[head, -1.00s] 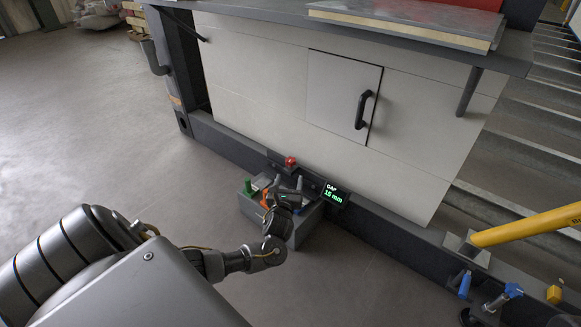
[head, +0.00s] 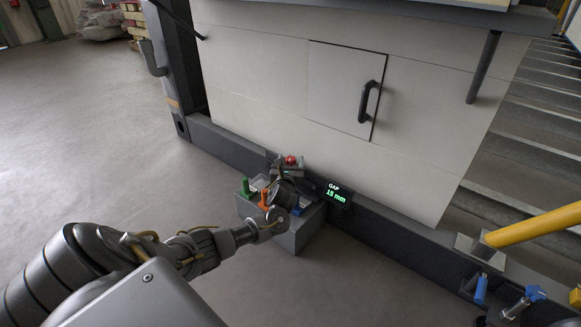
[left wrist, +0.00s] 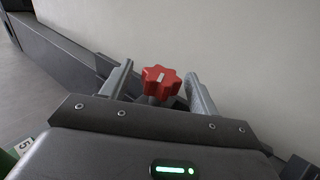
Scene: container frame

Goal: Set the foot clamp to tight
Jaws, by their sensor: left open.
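A red star-shaped knob (head: 291,160) with a pale mark on its top stands at the dark base rail under the white panel. In the left wrist view the red knob (left wrist: 161,82) lies between my two finger tips, with space visible on both sides. My left gripper (head: 283,174) is open beside the knob, and its fingers (left wrist: 159,70) point towards it in the wrist view. I cannot tell how deep the knob sits between them. A small display (head: 338,194) reads GAP 15 mm. My right gripper is not in view.
A grey box (head: 294,236) stands just in front of the rail, under my left gripper. It holds a green peg (head: 246,187), an orange peg (head: 264,198) and blue parts. A yellow bar (head: 535,223) and a blue knob (head: 535,293) are at the right. Floor at left is clear.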

